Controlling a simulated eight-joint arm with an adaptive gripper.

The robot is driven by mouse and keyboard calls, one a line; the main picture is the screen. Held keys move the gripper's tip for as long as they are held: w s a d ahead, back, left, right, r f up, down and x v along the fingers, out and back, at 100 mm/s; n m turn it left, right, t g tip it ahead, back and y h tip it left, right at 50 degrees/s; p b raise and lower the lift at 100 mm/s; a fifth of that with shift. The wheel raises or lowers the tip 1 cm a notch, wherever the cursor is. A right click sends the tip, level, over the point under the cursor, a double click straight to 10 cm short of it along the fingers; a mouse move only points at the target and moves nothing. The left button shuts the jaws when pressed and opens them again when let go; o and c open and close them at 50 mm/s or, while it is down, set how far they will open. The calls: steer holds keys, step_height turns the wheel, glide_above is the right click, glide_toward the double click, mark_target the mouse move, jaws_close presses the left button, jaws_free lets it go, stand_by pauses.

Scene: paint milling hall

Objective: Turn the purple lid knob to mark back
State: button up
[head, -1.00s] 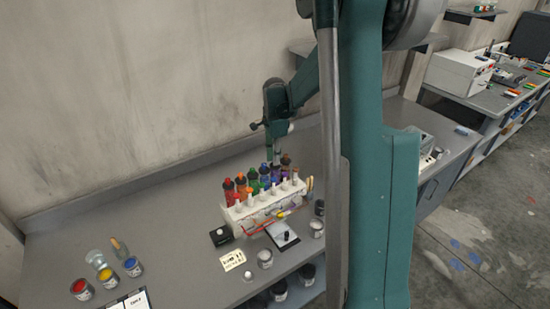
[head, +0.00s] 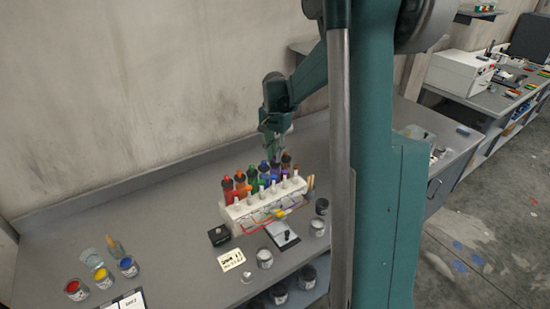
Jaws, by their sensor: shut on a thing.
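A white rack (head: 235,212) on the grey bench holds a row of paint bottles with coloured lids. The purple bottle (head: 275,171) stands near the right end of the row, between a blue one (head: 264,171) and a brown one (head: 287,163). My gripper (head: 277,157) points down over the purple bottle, with its fingers shut at the bottle's top. The fingers hide the purple lid knob, so its pointer and the marks cannot be made out.
White-capped tubes (head: 261,188) stand along the rack's front. A black box (head: 220,235), a label card (head: 231,259) and a grey pot (head: 264,258) lie in front. Open paint pots (head: 103,278) stand at left. The bench between them is mostly clear.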

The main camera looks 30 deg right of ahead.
steer(key=n+b, duration=0.1)
steer(key=n, duration=0.2)
steer(key=shift+n, duration=0.4)
steer(key=n+b, duration=0.1)
steer(key=n, duration=0.2)
steer(key=shift+n, duration=0.3)
steer(key=n, duration=0.3)
steer(key=shift+n+b, duration=0.3)
steer(key=shift+b, duration=0.1)
steer(key=n, duration=0.3)
steer(key=shift+n+b, duration=0.3)
steer(key=n, duration=0.3)
steer(key=shift+n, duration=0.3)
steer(key=n+b, duration=0.1)
steer(key=n, duration=0.2)
steer(key=shift+n, duration=0.4)
steer(key=n, duration=0.6)
steer(key=o, duration=0.9)
